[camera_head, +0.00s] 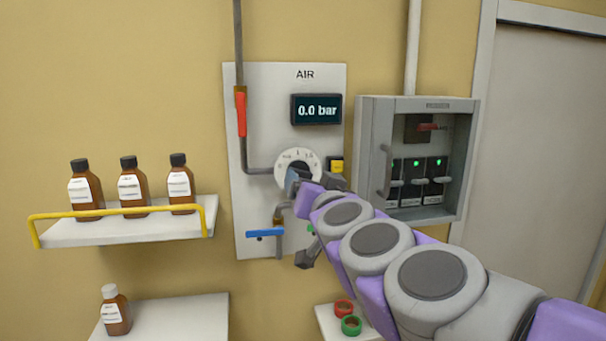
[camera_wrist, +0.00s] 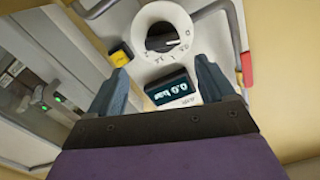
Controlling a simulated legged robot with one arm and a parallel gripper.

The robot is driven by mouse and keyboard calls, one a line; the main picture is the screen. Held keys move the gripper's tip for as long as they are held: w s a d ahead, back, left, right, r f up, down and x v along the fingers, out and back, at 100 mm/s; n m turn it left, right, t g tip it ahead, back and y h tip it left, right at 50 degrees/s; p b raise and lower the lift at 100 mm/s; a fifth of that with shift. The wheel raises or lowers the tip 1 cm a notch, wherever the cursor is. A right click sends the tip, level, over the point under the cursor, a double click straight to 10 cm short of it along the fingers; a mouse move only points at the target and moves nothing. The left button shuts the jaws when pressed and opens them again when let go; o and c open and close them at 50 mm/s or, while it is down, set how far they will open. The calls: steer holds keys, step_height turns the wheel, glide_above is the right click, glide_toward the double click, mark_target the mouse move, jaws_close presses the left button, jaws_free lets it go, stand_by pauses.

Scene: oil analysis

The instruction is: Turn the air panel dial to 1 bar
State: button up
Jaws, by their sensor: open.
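The air panel (camera_head: 255,95) is a white plate on the wall, labelled AIR. Its display (camera_head: 317,110) reads 0.0 bar; it also shows upside down in the wrist view (camera_wrist: 168,88). The dial (camera_head: 286,160) is a white ring with markings and a dark centre, below the display; my gripper partly covers it in the head view. In the wrist view the dial (camera_wrist: 166,28) lies ahead, between and beyond the fingertips. My gripper (camera_head: 300,183) is open and empty in front of the panel; its two fingers (camera_wrist: 161,72) stand apart, and I see no contact with the dial.
A yellow button block (camera_head: 336,165) sits right of the dial. A red-handled pipe (camera_head: 241,110) runs at left, and a blue valve handle (camera_head: 264,233) is below. A grey electrical box (camera_head: 369,150) is at right. A shelf (camera_head: 130,230) with brown bottles is at left.

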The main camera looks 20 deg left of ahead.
mark_target(302, 173)
steer(key=x, duration=0.5)
steer(key=a+x, duration=0.1)
steer(key=x, duration=0.2)
steer(key=shift+s+f+p, duration=0.15)
steer(key=shift+s+p, duration=0.2)
steer(key=shift+s, duration=0.05)
steer(key=shift+w+d, duration=0.1)
steer(key=shift+w, duration=0.05)
steer(key=shift+d, duration=0.6)
steer(key=shift+a, duration=0.45)
steer(key=c, duration=0.6)
steer(key=shift+d, duration=0.1)
steer(key=c, duration=0.5)
